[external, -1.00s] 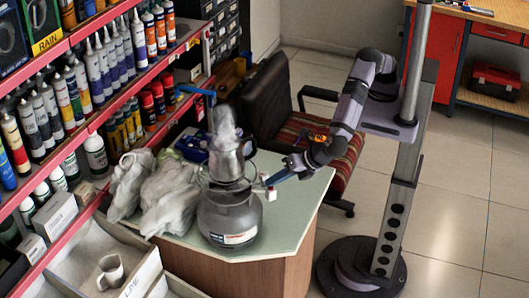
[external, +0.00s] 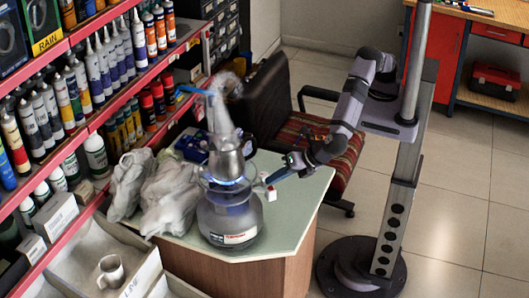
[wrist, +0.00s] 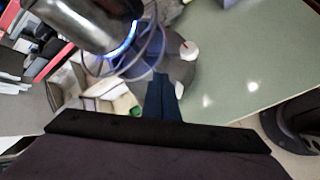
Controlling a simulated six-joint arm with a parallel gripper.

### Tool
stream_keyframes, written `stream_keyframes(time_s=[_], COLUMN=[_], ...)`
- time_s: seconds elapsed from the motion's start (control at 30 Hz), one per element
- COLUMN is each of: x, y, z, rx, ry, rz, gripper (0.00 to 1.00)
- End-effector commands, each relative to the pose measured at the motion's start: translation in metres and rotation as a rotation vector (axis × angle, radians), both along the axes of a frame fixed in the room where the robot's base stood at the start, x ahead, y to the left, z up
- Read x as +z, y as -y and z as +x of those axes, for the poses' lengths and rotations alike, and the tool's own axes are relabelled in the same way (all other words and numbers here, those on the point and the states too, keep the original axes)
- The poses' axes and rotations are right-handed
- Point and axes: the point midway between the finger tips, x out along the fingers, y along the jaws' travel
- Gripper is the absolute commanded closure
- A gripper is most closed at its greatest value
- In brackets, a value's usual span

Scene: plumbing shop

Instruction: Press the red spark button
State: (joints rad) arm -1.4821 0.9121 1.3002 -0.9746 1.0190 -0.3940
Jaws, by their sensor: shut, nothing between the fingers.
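A grey gas cylinder (external: 230,222) with a burner stands on the pale green desk top. A metal pot (external: 227,162) sits on the burner, and a blue flame ring (external: 226,182) shows under it. The flame also shows in the wrist view (wrist: 124,44). A small white box with a red spark button (external: 271,192) is at the burner's right side. In the wrist view the white part (wrist: 188,50) is right of my fingertips. My gripper (external: 270,180) is shut and empty, its blue fingers just above the button in the external view. I cannot tell whether they touch it.
Crumpled grey bags (external: 170,193) lie left of the cylinder. White vapour (external: 222,100) rises above the pot. The desk top (external: 300,200) is clear to the right. A striped chair (external: 335,160) stands behind, and a tube-filled shelf is at left.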

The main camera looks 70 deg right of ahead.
Motion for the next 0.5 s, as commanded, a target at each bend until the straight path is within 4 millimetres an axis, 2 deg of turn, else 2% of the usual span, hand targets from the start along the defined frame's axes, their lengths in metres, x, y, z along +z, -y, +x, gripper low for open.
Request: stream_keyframes(time_s=[0.37,0.5], x=[0.0025,0.0091], y=[-0.0001,-0.0002], z=[0.0,0.0], rx=[0.0,0.0], ry=[0.0,0.001], rz=[0.0,0.001], gripper=[1.0,1.0])
